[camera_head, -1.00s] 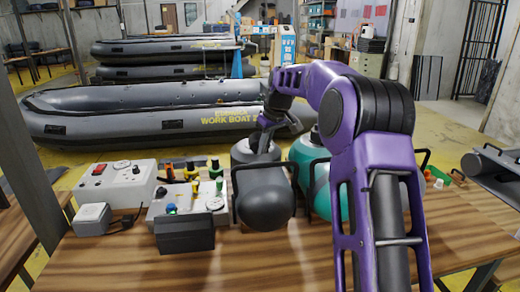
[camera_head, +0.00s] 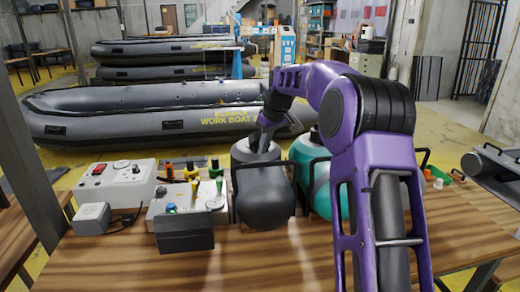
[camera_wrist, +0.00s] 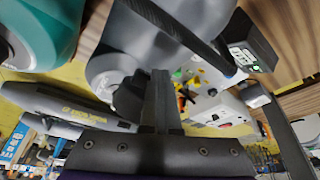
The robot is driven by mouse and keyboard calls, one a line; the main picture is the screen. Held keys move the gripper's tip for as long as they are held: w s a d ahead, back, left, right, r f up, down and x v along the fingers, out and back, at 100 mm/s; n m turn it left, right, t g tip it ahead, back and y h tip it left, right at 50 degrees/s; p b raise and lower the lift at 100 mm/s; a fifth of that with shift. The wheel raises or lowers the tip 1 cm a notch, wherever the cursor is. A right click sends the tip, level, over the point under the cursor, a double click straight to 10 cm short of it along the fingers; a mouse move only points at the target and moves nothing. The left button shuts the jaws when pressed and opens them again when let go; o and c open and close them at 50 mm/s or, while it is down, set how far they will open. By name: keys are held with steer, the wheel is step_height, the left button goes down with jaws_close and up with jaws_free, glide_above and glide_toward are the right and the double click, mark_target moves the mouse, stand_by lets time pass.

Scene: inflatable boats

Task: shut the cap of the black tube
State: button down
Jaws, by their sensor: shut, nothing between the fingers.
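The black tube (camera_head: 264,198) is a dark grey, rounded cylinder on the wooden table in the middle of the head view. A dark bar handle runs over it. In the wrist view it fills the upper middle (camera_wrist: 128,42). A round grey fitting, perhaps the cap (camera_wrist: 128,97), shows just left of my fingers; I cannot tell whether it is open or shut. My gripper (camera_head: 261,147) points down at the upper back part of the tube. In the wrist view its fingers (camera_wrist: 160,78) are together and empty. Whether they touch the tube is unclear.
A teal tube (camera_head: 304,155) stands close on the right, partly behind my arm. A valve box (camera_head: 160,207) with coloured knobs, a black box (camera_head: 185,232) and a switch box (camera_head: 117,185) stand left. The front table (camera_head: 110,268) is clear. Grey boats (camera_head: 150,112) lie behind.

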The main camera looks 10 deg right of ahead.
mark_target(260, 133)
steer(key=f, duration=0.3)
steer(key=shift+s+f+b, duration=0.2)
steer(key=shift+s+b, duration=0.2)
steer(key=shift+w+f+g, duration=0.25)
steer(key=shift+f+g, duration=0.05)
steer(key=shift+f, duration=0.15)
steer(key=shift+w+f, duration=0.2)
steer(key=shift+w, duration=0.1)
steer(key=shift+r, duration=0.5)
steer(key=shift+w+a+r+p, duration=0.1)
steer(key=shift+w+r+p, duration=0.35)
steer(key=shift+r+p, duration=0.5)
steer(key=shift+w+r+p, duration=0.45)
steer(key=shift+r+p, duration=0.25)
steer(key=shift+p, duration=0.45)
steer(key=shift+w+r, duration=0.7)
steer(key=shift+w, duration=0.2)
steer(key=shift+w+r, duration=0.65)
steer(key=shift+w, duration=0.25)
steer(key=shift+w+r, duration=0.25)
steer(key=shift+w, duration=0.65)
steer(key=shift+w+f, duration=0.25)
steer(key=shift+w, duration=0.2)
steer(key=shift+f, duration=0.3)
